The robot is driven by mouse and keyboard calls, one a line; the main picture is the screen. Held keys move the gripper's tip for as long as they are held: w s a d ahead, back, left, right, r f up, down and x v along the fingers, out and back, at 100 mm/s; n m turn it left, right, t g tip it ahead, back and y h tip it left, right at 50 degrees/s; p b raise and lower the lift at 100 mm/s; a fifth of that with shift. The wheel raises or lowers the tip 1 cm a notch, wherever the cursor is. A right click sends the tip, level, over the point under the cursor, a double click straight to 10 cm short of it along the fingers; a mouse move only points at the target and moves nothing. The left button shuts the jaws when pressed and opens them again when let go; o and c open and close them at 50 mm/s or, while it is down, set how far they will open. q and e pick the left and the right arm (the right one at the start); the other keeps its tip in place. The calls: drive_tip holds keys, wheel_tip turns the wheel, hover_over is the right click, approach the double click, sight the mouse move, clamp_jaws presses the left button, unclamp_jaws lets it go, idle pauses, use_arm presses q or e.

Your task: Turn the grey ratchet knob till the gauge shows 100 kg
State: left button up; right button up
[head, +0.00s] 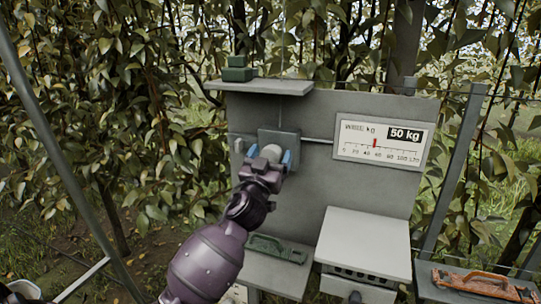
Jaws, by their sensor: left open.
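The grey ratchet knob (272,150) sits on a square grey plate (292,139) on the upright panel. My left gripper (269,155) is at the knob, with one blue fingertip on each side of it. Its jaws are open, and I cannot tell whether they touch the knob. The gripper and wrist hide the knob's lower part. The white gauge (383,140) to the right reads 50 kg on its black label, with its red pointer near the middle of the scale. My right gripper is not in view.
A shelf (280,87) with green blocks (238,70) juts out above the knob. Below are a green tool (276,248) on a ledge, a pale grey box (363,243) and an orange-brown tool (480,283) at right. Leafy branches and posts surround the panel.

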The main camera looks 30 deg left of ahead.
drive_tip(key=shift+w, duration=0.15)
use_arm(q)
drive_tip(key=c, duration=0.9)
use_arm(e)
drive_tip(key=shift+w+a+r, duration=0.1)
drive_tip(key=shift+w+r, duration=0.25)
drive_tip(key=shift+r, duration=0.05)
